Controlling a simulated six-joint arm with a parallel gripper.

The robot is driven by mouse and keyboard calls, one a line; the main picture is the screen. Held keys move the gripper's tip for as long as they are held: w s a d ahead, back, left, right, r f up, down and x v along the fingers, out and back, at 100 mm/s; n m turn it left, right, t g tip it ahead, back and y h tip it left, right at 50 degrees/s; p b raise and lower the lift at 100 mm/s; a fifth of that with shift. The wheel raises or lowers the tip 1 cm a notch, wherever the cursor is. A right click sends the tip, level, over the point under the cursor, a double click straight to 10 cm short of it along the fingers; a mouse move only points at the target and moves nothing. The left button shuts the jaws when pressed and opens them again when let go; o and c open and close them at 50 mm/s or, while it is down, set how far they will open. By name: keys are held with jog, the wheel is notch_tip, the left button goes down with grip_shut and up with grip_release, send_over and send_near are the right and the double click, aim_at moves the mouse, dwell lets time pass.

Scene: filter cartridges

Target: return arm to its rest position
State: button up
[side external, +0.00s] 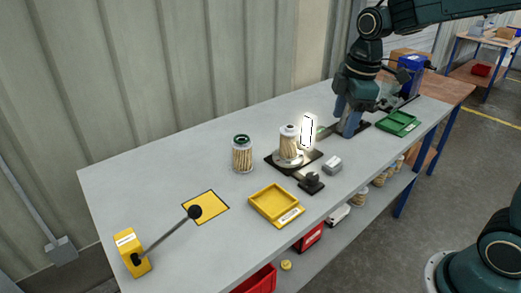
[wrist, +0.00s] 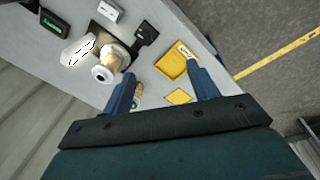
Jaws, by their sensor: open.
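My gripper (side external: 349,116) hangs from the arm at the upper right in the side external view, its blue fingers pointing down above the table's back half. In the wrist view my gripper (wrist: 161,72) has its two blue fingers wide apart, with nothing held between them. A pleated filter cartridge (side external: 289,141) stands upright on a dark fixture (side external: 310,157); this cartridge also shows in the wrist view (wrist: 113,58). A second cartridge (side external: 242,154) with a dark green top stands on the table to the left. In the wrist view it is mostly hidden behind the left finger.
A bright white panel (side external: 308,131) stands behind the fixture. A black clamp (side external: 311,182), grey block (side external: 332,164), yellow tray (side external: 276,205) and green tray (side external: 398,122) are on the table (side external: 140,185). A yellow box (side external: 131,250) with a ball-ended lever stands front left, near a yellow square (side external: 211,205).

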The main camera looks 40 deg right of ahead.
jog(key=s+a+r+m+t, duration=0.1)
jog(key=s+m+t, duration=0.1)
jog(key=s+m, duration=0.3)
jog(key=s+a+r+m+t, duration=0.1)
jog(key=s+m, duration=0.4)
jog(key=s, duration=0.8)
jog(key=shift+s+a+r+m+t, duration=0.25)
jog(key=shift+a+m+t, duration=0.15)
jog(key=shift+a, duration=0.1)
dwell(0.4)
